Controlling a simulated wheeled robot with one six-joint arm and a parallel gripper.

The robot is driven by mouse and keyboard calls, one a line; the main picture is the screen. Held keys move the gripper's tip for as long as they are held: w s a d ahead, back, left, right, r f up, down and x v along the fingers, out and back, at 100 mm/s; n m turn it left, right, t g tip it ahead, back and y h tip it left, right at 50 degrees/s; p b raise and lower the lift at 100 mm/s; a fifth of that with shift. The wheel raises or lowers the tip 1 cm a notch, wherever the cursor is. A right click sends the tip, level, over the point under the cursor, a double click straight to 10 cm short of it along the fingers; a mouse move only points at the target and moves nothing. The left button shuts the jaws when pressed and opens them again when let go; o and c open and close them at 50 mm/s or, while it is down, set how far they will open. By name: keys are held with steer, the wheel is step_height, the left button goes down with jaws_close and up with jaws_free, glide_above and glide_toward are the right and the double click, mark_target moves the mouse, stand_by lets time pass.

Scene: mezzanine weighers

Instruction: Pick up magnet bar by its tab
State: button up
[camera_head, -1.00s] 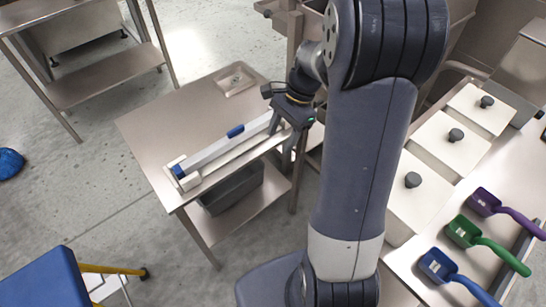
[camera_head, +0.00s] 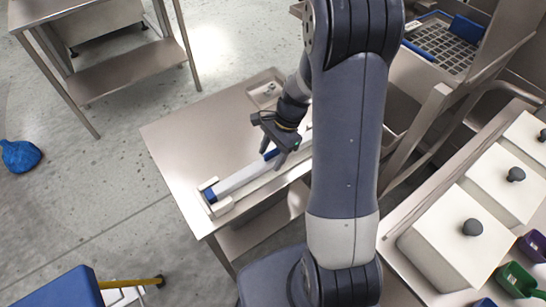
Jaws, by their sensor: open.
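The magnet bar (camera_head: 238,179) is a long pale bar with a blue end. It lies in a white cradle (camera_head: 222,207) along the front edge of a steel table. The bar's far right end is hidden behind my arm.
A small steel tray (camera_head: 265,88) sits at the table's back corner. Lidded white bins (camera_head: 440,235) and scoops (camera_head: 519,278) stand on the right counter. A blue-topped stool (camera_head: 62,290) is at lower left. The table's left part (camera_head: 190,135) is clear.

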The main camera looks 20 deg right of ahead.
steer(key=shift+s+a+f, duration=0.1)
steer(key=shift+a+f, duration=0.05)
steer(key=shift+f, duration=0.25)
steer(key=shift+c, duration=0.2)
jaws_close()
steer(key=shift+r, duration=0.1)
stand_by(0.3)
